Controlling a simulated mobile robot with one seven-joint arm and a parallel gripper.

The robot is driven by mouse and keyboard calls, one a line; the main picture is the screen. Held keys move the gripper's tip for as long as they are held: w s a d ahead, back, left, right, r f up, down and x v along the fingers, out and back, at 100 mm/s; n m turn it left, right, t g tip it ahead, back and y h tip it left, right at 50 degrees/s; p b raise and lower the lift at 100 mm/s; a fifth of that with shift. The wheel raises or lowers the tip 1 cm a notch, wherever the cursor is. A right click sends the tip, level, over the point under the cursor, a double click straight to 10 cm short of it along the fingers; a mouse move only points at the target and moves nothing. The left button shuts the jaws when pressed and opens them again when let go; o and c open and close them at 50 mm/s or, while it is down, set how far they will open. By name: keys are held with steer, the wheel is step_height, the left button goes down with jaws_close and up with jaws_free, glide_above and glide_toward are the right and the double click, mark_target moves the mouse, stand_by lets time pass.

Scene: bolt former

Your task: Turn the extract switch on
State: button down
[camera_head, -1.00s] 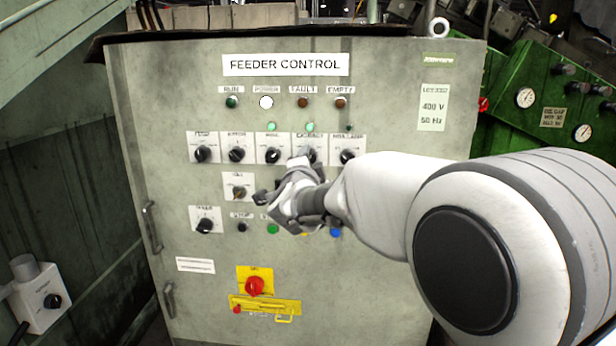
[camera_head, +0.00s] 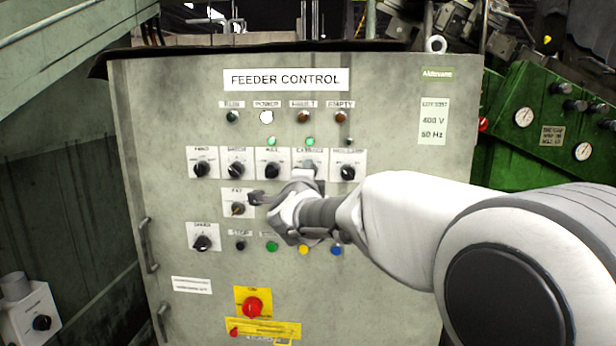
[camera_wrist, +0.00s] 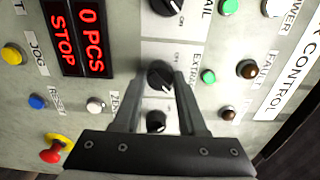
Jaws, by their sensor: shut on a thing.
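The extract switch is a black rotary knob (camera_wrist: 160,75) on a white plate with an EXTRACT label, centred in the wrist view. My gripper (camera_wrist: 160,83) has one finger on each side of the knob and is shut on it. In the head view my gripper (camera_head: 306,174) reaches the extract plate from below and hides most of the knob. The small extract lamp (camera_head: 310,142) above it glows green, and it also looks green in the wrist view (camera_wrist: 208,76). The knob's exact pointer direction is hard to read.
The switch sits in a row of similar knobs, with the rail knob (camera_head: 272,170) to its left and another knob (camera_head: 347,172) to its right. Push buttons, including a yellow one (camera_head: 303,250), lie below my gripper. A red emergency stop (camera_head: 253,307) is lower left.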

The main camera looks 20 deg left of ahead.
steer(key=shift+c, duration=2.3)
jaws_free()
steer(key=shift+s, duration=0.1)
steer(key=p+v, duration=0.2)
steer(key=v, duration=1.5)
steer(key=shift+s, duration=0.15)
